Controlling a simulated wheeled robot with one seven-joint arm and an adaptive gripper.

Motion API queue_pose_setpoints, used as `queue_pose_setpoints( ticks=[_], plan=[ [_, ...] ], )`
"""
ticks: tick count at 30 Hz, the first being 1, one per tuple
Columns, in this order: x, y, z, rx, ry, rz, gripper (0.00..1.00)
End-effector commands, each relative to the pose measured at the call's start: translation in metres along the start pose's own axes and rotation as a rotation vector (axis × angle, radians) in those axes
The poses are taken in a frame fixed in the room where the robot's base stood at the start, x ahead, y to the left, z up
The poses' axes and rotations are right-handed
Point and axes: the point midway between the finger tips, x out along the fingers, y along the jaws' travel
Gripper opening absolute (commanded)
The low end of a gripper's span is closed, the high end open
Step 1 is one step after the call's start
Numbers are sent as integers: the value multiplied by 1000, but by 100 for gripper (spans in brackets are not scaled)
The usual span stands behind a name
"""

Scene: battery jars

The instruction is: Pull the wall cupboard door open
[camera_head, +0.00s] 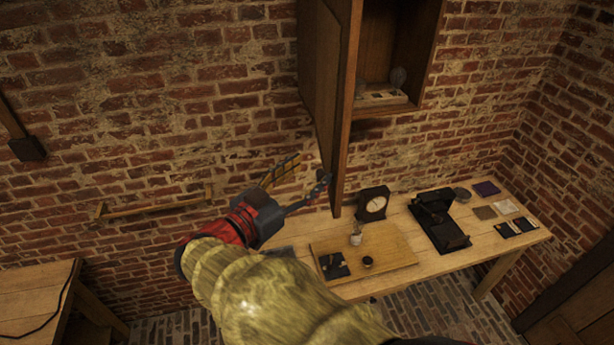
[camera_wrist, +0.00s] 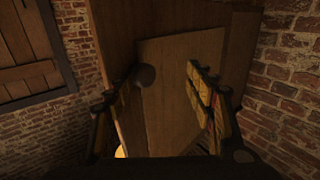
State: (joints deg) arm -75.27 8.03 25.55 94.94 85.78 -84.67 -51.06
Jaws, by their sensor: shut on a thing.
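The wall cupboard (camera_head: 425,50) hangs on the brick wall with its inside showing. Its wooden door (camera_head: 329,75) stands swung out from the body, at the left of the opening. My gripper (camera_head: 322,182) is at the door's lower free part, on its left side. In the wrist view the door panel (camera_wrist: 180,85) lies between my gripper's fingers (camera_wrist: 165,90), which stand well apart. A dark round knob (camera_wrist: 146,75) shows beside the left fingertip. My gripper is shut on the door; the exact contact is too dark to make out.
Below the cupboard is a wooden bench (camera_head: 490,249) with a dial instrument (camera_head: 373,203), a wooden board (camera_head: 395,249) with small items, and a black device (camera_head: 438,220). Small things lie in the cupboard. Another table (camera_head: 35,295) stands at lower left. A wooden rail (camera_head: 155,209) is on the wall.

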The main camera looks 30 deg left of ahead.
Motion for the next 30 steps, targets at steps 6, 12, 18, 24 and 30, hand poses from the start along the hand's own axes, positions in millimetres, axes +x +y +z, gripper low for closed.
queue_pose_setpoints(
  ticks=[6, 12, 18, 24, 30],
  plan=[
    [0, -2, -3, 2, 4, -5, 42],
    [0, -2, -2, 0, 4, -6, 42],
    [-20, -2, -1, 0, 3, -8, 42],
    [-53, 0, -1, 0, 3, -6, 42],
    [-74, 1, -1, 0, 4, -3, 42]
  ],
)
